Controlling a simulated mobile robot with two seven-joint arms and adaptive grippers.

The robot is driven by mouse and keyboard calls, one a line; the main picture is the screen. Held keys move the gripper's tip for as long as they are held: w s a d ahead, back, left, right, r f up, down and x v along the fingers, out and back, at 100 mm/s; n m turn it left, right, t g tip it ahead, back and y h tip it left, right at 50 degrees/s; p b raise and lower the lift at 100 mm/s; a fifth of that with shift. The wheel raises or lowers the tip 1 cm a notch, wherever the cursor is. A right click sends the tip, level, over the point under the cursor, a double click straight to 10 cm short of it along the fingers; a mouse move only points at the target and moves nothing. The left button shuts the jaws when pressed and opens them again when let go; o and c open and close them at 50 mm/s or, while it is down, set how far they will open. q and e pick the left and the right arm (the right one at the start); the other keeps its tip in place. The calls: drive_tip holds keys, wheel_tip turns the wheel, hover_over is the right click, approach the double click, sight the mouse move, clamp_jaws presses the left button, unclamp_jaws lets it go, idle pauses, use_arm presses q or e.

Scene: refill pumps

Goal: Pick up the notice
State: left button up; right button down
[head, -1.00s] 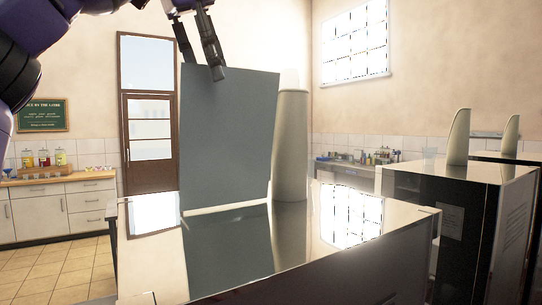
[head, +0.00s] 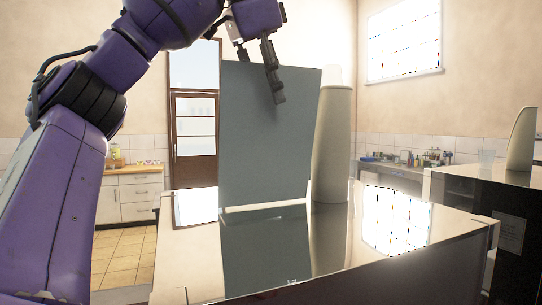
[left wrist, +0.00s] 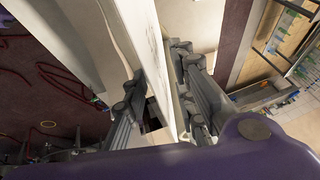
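The notice is a flat grey-blue panel (head: 265,150), standing upright on the glossy top of a cabinet (head: 335,250). My left gripper (head: 260,75) reaches down over its top edge. One finger is in front of the panel's face and the other is partly hidden behind it. In the left wrist view, the open fingers (left wrist: 160,95) straddle the notice (left wrist: 158,45), which shows as a pale thin sheet between them. Whether a finger touches it is unclear. My right gripper is not in view.
A cream tapered column (head: 332,145) stands close behind the notice on the right. Another cabinet (head: 490,190) with a similar cream piece (head: 521,138) is at the right. A low counter (head: 131,190) and a brown door (head: 194,140) are behind. The cabinet top in front is clear.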

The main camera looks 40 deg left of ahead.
sight(272, 140)
use_arm(q)
drive_tip(key=shift+x, duration=1.45)
drive_tip(key=shift+w, duration=0.1)
clamp_jaws()
